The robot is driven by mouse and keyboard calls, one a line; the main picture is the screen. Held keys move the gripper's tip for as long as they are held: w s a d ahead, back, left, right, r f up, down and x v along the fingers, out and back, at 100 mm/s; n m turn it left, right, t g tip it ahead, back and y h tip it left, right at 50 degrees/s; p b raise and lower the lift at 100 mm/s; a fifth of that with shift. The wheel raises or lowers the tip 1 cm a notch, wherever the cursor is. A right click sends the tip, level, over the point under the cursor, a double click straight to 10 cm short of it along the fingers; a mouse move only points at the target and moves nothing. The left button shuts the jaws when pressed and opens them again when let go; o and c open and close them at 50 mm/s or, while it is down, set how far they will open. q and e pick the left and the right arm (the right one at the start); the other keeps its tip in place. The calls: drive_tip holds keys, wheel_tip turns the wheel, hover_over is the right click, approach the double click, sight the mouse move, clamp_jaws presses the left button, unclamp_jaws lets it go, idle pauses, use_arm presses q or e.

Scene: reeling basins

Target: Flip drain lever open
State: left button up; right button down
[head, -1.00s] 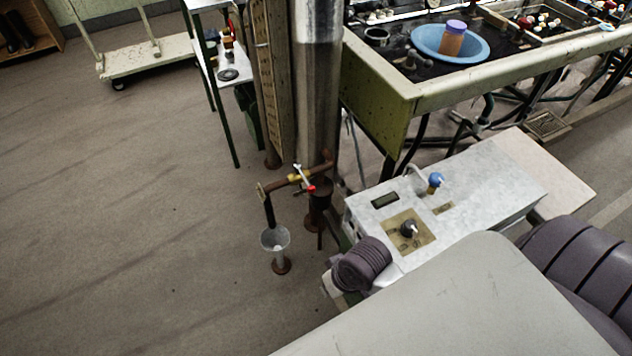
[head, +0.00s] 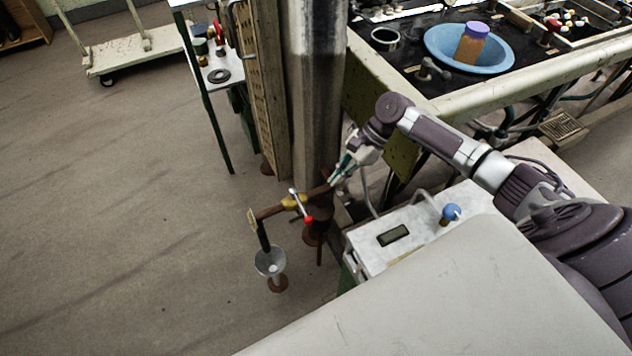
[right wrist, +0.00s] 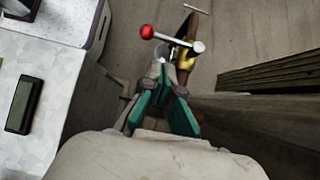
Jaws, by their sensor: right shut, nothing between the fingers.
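The drain lever (head: 300,203) is a thin pale bar with a red knob at its near end. It sits across a brass valve (head: 291,202) on a rusty horizontal pipe beside the steel column. In the right wrist view the lever (right wrist: 172,39) lies just beyond the fingertips, its red knob up and left, the brass valve behind. My right gripper (head: 334,181) is shut and empty, to the right of the lever and close to the pipe. In the right wrist view the gripper (right wrist: 163,70) points at the lever; whether it touches cannot be told. My left gripper is out of view.
A metal funnel (head: 270,261) stands under the pipe's outlet. The steel column (head: 315,100) rises just behind the valve. A grey control box (head: 375,245) with a blue knob stands to the right. The basin bench (head: 480,100) is behind. Floor left of the funnel is clear.

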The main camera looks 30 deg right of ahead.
sight(301, 206)
use_arm(q)
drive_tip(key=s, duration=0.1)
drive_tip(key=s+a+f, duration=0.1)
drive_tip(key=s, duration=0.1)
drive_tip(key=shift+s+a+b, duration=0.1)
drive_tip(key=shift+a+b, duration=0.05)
drive_tip(key=shift+b, duration=0.25)
use_arm(e)
drive_tip(key=x, duration=0.9)
drive_tip(key=shift+a, duration=0.35)
drive_tip(key=shift+w, duration=0.1)
